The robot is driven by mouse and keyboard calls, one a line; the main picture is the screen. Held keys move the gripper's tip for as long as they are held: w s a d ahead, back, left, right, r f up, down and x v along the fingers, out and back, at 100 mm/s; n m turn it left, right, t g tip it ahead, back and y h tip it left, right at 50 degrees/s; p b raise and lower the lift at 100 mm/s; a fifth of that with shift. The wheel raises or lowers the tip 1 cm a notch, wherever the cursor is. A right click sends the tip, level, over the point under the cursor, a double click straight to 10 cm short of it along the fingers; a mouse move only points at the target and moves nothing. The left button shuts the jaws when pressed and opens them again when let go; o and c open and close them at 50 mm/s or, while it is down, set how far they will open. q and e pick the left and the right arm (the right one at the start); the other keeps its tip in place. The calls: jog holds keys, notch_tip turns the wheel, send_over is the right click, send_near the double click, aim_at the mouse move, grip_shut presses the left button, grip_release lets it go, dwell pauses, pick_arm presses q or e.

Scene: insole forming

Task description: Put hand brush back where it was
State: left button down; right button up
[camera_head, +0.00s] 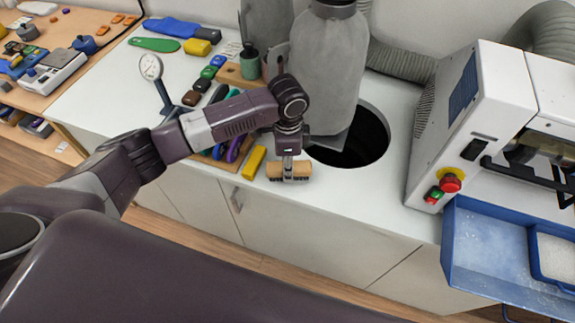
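The hand brush (274,170), with a light wooden body and a darker lower edge, is at the front of the white counter, left of the round dark opening. My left gripper (289,172) points straight down over the middle of the brush. One finger shows against its near side; the far finger is hidden. I cannot tell whether the fingers press on it, or whether the brush rests on the counter or is just above it. My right gripper is not in view.
A yellow block (254,162) lies just left of the brush. A grey bag-like cylinder (327,70) stands behind by the dark opening (365,150). A dial gauge (151,68) and several tools are at left. A white machine (470,105) and blue tray (490,250) are at right.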

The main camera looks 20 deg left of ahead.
pick_arm(q)
jog(key=shift+f, duration=0.15)
jog(key=c, duration=1.5)
grip_release()
jog(key=shift+o, duration=0.2)
notch_tip(320, 180, up, 12)
jog(key=b, duration=0.3)
jog(key=shift+r, duration=0.2)
jog(key=shift+d, duration=0.1)
